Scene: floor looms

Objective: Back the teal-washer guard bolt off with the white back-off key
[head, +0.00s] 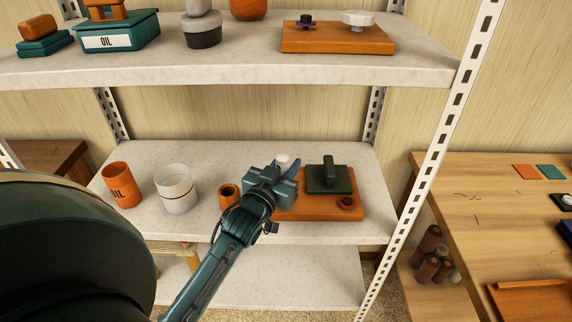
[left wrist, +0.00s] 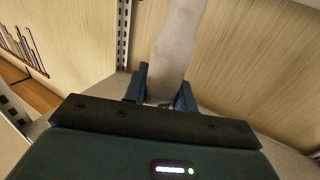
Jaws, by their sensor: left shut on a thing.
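My left gripper (head: 286,168) is over the left part of an orange board (head: 322,211) on the lower shelf. Its fingers are shut on a white key (head: 284,160), whose pale shaft shows large between the fingers in the left wrist view (left wrist: 178,45). The board carries a dark green block with a raised handle (head: 328,176) and a dark bolt with a red washer (head: 347,202) at its front right. No teal washer shows; my gripper covers the board's left part. I cannot tell whether the key touches anything. My right gripper is not in view.
The upper shelf (head: 230,70) overhangs, with another orange board (head: 338,40). A slotted upright (head: 425,165) borders the right, before a wooden bench (head: 480,200).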

